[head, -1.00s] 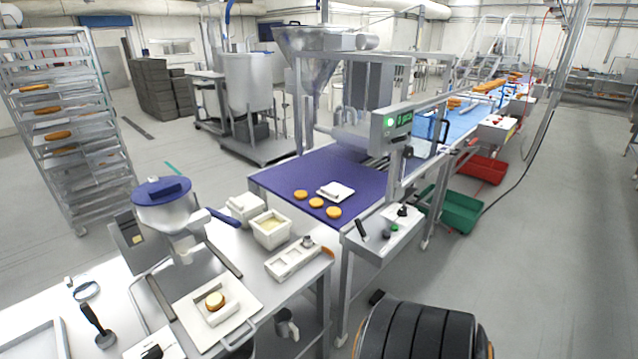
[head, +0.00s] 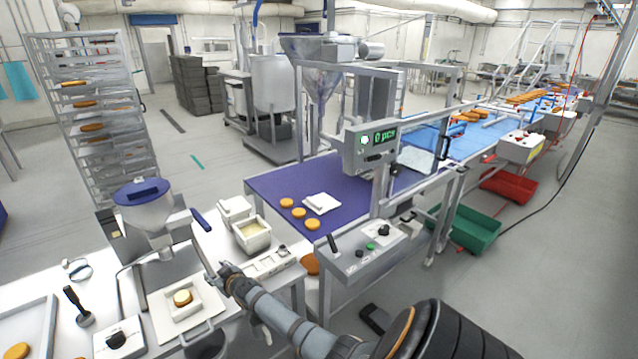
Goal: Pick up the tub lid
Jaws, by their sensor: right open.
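An open white tub (head: 252,237) with pale cream filling stands on the table near the purple belt. A second white, box-like piece (head: 235,209) stands right behind it, and a flat white square piece (head: 320,204) lies on the belt beside the round cakes. I cannot tell for sure which of these two is the tub lid. My right gripper (head: 216,277) comes in from the lower right, open and empty, over the table in front of the tub and apart from it. Its fingertips are small and partly blurred. My left gripper is out of view.
A white board (head: 188,309) with a filled round lies just left of my right gripper. The depositor with a blue-lidded hopper (head: 142,205) stands behind it. A pale slotted block (head: 266,264) lies close to my right wrist. The purple belt (head: 290,182) has free room.

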